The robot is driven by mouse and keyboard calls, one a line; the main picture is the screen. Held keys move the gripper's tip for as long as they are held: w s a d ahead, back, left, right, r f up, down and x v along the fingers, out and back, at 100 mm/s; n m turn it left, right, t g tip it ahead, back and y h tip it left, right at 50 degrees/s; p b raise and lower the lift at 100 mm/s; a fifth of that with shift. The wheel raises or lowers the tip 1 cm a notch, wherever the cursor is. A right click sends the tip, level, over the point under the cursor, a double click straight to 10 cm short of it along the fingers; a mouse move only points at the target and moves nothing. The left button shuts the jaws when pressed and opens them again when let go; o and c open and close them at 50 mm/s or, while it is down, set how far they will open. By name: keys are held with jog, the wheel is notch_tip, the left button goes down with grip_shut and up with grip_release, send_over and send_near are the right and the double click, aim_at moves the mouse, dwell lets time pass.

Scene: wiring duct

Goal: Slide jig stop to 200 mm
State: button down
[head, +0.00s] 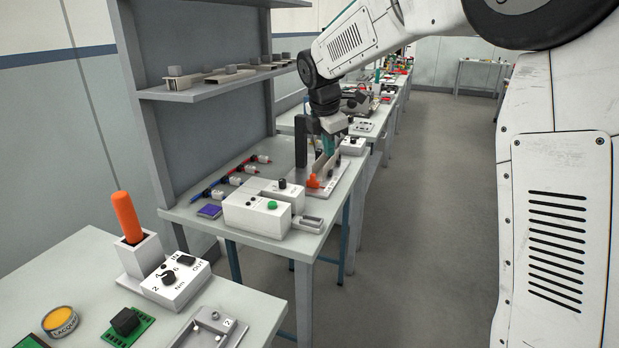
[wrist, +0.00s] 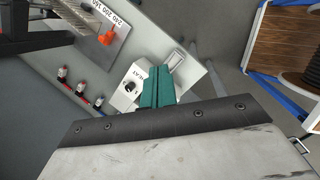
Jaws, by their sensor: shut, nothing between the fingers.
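The jig stop (head: 314,181) is a small orange piece on a grey metal plate (head: 330,178) at the middle bench. In the wrist view the orange stop (wrist: 106,38) sits at the plate's lower end, beside a printed number scale (wrist: 104,12). The numbers are small and the stop's exact reading cannot be told. My gripper (head: 328,146) has teal fingers, which are above the plate in the head view. In the wrist view the gripper (wrist: 157,82) is shut and empty, apart from the stop and to its lower right.
White boxes (head: 257,213) with a green button and a black knob stand in front of the plate. A small metal tray (head: 308,223) is at the bench edge. Red and blue connectors (head: 236,179) lie at the left. A dark upright post (head: 300,142) stands close to my gripper.

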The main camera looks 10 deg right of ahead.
aim_at(313, 181)
jog(key=w+a+f+n, duration=0.4)
jog(key=w+f+n, duration=0.5)
jog(key=w, duration=0.5)
jog(key=shift+m+t, duration=0.4)
jog(key=x, duration=1)
jog(key=shift+s+f, duration=0.15)
jog(key=shift+f, duration=0.15)
jog(key=w+d, duration=0.2)
jog(key=shift+w+f, duration=0.2)
jog(key=shift+w, duration=0.15)
jog(key=shift+w+d, duration=0.25)
jog(key=shift+w, duration=0.15)
